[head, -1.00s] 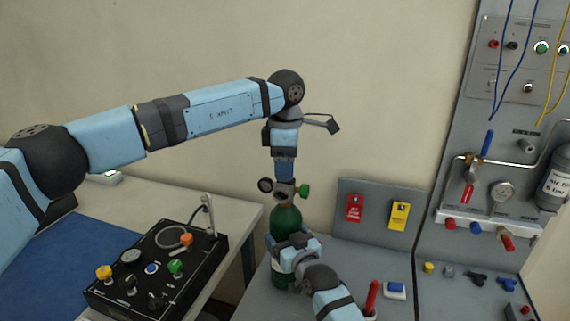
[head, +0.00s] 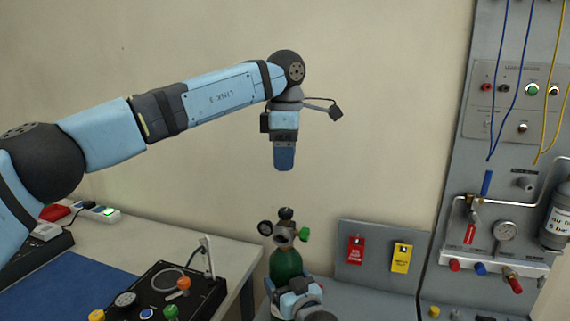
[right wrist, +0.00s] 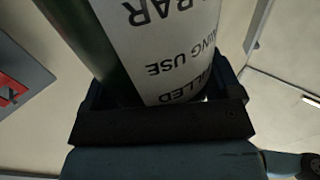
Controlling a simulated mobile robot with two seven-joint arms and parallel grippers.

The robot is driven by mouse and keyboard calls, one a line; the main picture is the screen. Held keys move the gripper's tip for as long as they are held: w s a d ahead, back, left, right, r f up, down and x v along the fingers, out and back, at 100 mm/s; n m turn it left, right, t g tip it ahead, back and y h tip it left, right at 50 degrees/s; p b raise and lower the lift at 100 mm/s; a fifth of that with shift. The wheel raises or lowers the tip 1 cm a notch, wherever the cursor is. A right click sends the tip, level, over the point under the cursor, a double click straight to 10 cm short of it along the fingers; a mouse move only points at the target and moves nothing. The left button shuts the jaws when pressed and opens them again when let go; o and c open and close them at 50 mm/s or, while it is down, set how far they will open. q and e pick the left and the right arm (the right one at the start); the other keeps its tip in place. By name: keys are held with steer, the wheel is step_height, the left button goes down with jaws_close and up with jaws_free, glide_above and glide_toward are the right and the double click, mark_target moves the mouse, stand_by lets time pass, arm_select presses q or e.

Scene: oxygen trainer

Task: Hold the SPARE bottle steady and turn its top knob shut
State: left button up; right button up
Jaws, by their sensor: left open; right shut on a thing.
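The green SPARE bottle (head: 286,262) stands upright on the grey bench. Its black top knob (head: 286,213) sits above a metal valve with a round gauge (head: 265,228) on the left and a small green knob (head: 304,234) on the right. My right gripper (head: 293,290) is shut around the bottle's body; in the right wrist view its jaws are against the bottle's white label (right wrist: 175,45). My left gripper (head: 284,168) points straight down above the top knob, clear of it, with nothing in it. The gap between its fingers does not show from this side.
A black panel box (head: 160,290) with coloured knobs stands on the left table. A tall wall panel with pipes and a gauge (head: 505,230) is at right.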

steer(key=shift+f, duration=0.1)
steer(key=o, duration=1.7)
steer(key=shift+s, duration=0.1)
